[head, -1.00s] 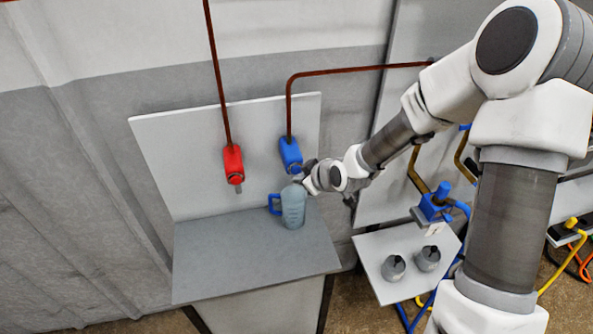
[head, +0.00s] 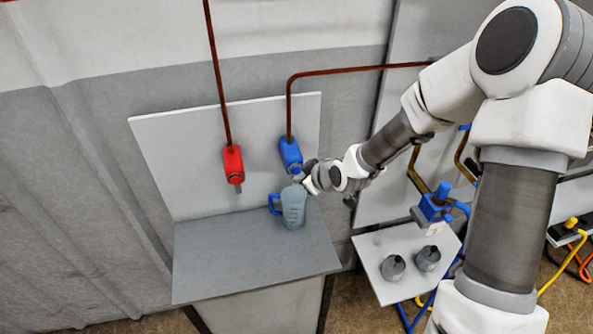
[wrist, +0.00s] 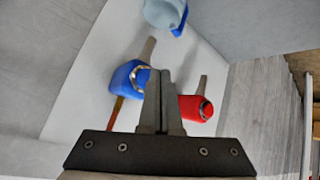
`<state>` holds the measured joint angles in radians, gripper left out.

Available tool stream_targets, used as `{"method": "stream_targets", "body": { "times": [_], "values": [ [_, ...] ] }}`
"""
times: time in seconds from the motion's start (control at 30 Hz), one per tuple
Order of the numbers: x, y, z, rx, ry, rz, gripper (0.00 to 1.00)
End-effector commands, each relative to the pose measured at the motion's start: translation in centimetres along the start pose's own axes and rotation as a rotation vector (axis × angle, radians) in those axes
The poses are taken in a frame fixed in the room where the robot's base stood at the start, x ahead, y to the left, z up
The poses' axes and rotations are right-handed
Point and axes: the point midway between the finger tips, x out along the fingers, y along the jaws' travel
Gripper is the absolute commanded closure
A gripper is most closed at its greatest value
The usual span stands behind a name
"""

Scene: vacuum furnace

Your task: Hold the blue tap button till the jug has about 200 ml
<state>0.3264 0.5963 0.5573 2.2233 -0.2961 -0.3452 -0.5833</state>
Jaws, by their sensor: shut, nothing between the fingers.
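The blue tap (head: 290,154) is on the upright panel and also shows in the wrist view (wrist: 124,80). My gripper (head: 306,170) is shut and empty at the lower right of this tap. In the wrist view its fingertips (wrist: 160,74) overlap the edge of the tap's ringed front. The button is mostly hidden, and I cannot tell whether the fingers touch or press it. The translucent blue-grey jug (head: 293,207) stands upright under the blue tap, its blue handle to the left. Part of it shows in the wrist view (wrist: 162,12). Its water level cannot be read.
A red tap (head: 233,165) is to the left on the same panel; it also shows in the wrist view (wrist: 196,108). The grey shelf (head: 235,265) is clear left of the jug. At right, a small white table (head: 405,283) holds two grey weights below a blue fixture (head: 432,207).

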Motion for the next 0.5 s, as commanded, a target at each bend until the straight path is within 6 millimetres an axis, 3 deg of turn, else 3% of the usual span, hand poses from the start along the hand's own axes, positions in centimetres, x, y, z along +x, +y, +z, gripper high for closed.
{"method": "stream_targets", "body": {
  "times": [0.5],
  "values": [
    [0.61,0.45,-0.43,0.000,0.000,0.000,1.00]
  ]
}}
